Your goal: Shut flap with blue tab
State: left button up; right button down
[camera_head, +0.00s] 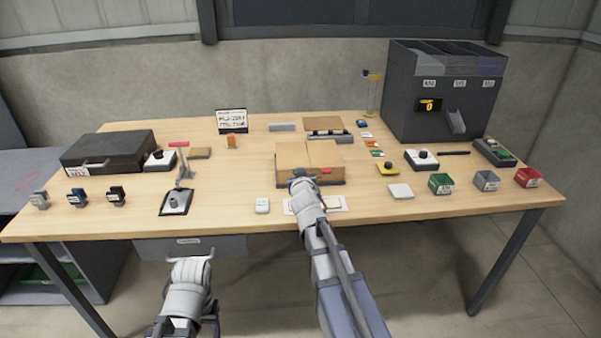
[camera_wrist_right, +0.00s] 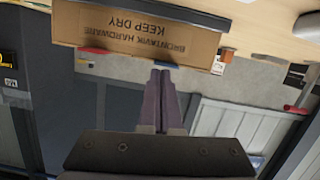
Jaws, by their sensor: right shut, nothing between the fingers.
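The cardboard box (camera_head: 325,155) stands mid-table, with two panels meeting at a seam on top. A red tab (camera_head: 326,170) shows at its front, right of my right gripper (camera_head: 299,183). In the right wrist view the lettered cardboard face (camera_wrist_right: 130,32) fills the top, and the red tab (camera_wrist_right: 92,50) is at its left. A sliver of blue, likely the blue tab (camera_wrist_right: 146,68), shows beside the fingertips of my right gripper (camera_wrist_right: 162,73). That gripper is shut and empty, close to the box; contact is unclear.
A dark sorting machine (camera_head: 440,90) stands at the back right. Small bins, including a green one (camera_head: 440,184), line the right front. A black case (camera_head: 108,150) and a lever device (camera_head: 178,200) are at left. A white block (camera_head: 262,205) lies left of my right arm.

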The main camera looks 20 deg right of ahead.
jog(key=shift+r, duration=0.1)
dwell(0.4)
jog(key=s+a+r+p, duration=0.2)
jog(key=s+r+p, duration=0.4)
jog(key=s, duration=0.3)
jog(key=shift+s+a, duration=0.15)
jog(key=shift+a, duration=0.2)
jog(key=shift+r, duration=0.1)
jog(key=s+a+f+n+g+y+p, duration=0.1)
jog(key=s+a+f+g+p, duration=0.3)
jog(key=a, duration=0.3)
jog(key=s+a+f+n+g+y+p, duration=0.1)
jog(key=s+a+f+g, duration=0.35)
jog(key=s+a, duration=0.2)
jog(key=s+a+f+n+g+y+p, duration=0.1)
jog(key=s+a+n+g, duration=0.3)
jog(key=s+a, duration=0.5)
jog(key=s+g+p, duration=0.1)
jog(key=s+g, duration=0.1)
jog(key=s, duration=0.1)
jog(key=shift+s+a, duration=0.2)
jog(key=shift+s, duration=0.05)
